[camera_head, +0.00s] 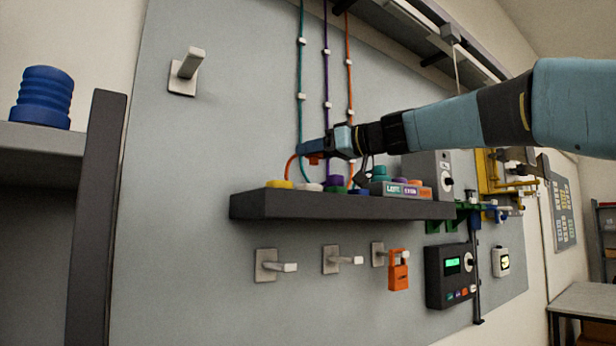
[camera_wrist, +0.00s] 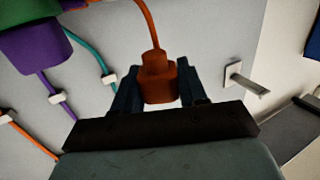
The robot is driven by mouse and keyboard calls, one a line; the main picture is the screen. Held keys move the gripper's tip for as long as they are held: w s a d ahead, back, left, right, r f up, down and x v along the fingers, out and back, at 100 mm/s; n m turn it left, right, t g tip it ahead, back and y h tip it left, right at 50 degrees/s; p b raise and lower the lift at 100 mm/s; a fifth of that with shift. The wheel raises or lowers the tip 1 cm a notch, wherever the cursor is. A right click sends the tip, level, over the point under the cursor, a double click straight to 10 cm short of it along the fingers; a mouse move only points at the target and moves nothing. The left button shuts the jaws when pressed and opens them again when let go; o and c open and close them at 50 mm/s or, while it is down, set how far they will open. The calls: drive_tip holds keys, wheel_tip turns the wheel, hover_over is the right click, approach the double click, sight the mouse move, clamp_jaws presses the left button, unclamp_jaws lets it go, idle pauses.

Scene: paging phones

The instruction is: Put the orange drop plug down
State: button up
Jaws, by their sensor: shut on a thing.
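The orange drop plug (camera_wrist: 160,82) sits between the two blue fingers of my gripper (camera_wrist: 159,92) in the wrist view, with its orange cord running up and away. In the head view my gripper (camera_head: 326,147) reaches in from the right and is shut on the plug (camera_head: 314,158), which is mostly hidden by the fingers. The plug is held above the dark ledge (camera_head: 310,206), apart from it. An orange cord loops from the plug down towards the left part of the ledge.
A yellow piece (camera_head: 279,184), a white piece (camera_head: 309,187) and a purple plug (camera_head: 334,182) stand on the ledge. Green, purple and orange cords run up the grey board. A bare hook (camera_head: 187,66) is upper left.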

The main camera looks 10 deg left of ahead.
drive_tip(key=f, duration=0.1)
drive_tip(key=w+a+f, duration=0.1)
drive_tip(key=f, duration=0.2)
drive_tip(key=shift+w+a+f, duration=0.1)
drive_tip(key=shift+w+a, duration=0.1)
drive_tip(key=shift+a, duration=0.05)
drive_tip(key=shift+f, duration=0.55)
drive_tip(key=shift+f, duration=0.1)
drive_tip(key=o, duration=1.1)
drive_tip(key=shift+d, duration=0.1)
drive_tip(key=v, duration=1.2)
